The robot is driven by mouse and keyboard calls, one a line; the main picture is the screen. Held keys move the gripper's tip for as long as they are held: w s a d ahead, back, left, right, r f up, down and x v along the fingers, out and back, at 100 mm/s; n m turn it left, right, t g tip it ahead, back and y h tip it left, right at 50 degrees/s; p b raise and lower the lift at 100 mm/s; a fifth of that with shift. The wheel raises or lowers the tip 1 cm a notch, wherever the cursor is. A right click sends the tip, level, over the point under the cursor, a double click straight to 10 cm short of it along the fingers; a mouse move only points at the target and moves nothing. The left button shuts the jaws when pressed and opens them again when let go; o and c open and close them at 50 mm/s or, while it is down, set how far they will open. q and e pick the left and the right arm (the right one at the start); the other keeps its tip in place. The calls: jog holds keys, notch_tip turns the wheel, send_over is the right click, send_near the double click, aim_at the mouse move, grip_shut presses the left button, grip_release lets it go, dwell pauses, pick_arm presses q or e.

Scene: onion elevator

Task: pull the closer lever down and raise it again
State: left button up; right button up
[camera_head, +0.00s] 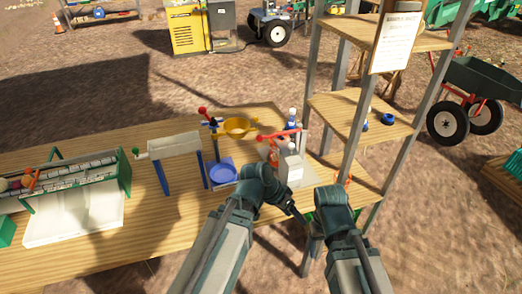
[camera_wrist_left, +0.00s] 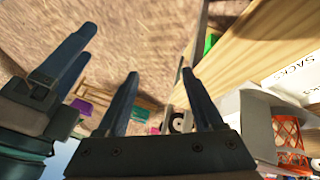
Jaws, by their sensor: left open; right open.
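A red lever bar (camera_head: 280,134) sits on a small grey stand (camera_head: 290,170) at the table's right end. A second handle with a red knob (camera_head: 203,111) stands further left, beside a yellow bowl (camera_head: 236,127). I cannot tell for sure which is the closer lever. My left gripper (camera_head: 298,214) is open and empty, low beside the grey stand; its two spread fingers show in the left wrist view (camera_wrist_left: 160,75). My right gripper (camera_head: 317,216) is close to its right, partly hidden by its own arm. Neither touches a lever that I can see.
A wooden table (camera_head: 150,240) carries a green-framed roller tray (camera_head: 75,215), a grey box on blue legs (camera_head: 175,146) and a blue dish (camera_head: 222,172). A metal-post shelf (camera_head: 355,115) rises at the right. An orange crate (camera_wrist_left: 290,135) shows in the left wrist view.

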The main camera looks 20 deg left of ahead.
pick_arm(q)
jog(key=w+a+r+t+h+b, duration=0.1)
jog(key=w+a+t+h+b, duration=0.2)
jog(key=w+a+t+b, duration=0.6)
jog(key=w+a+r+n+t+y+b, duration=0.1)
jog(key=w+a+r+t+b, duration=0.15)
jog(key=a, duration=0.45)
jog(key=w+a+r+n+t+y+b, duration=0.1)
jog(key=a+n+t+b, duration=0.15)
jog(key=a, duration=0.55)
jog(key=x, duration=1.4)
jog(key=shift+w+r+m+t+p, duration=0.15)
jog(key=shift+r+m+t+p, duration=0.15)
jog(key=shift+r+m, duration=0.2)
grip_shut()
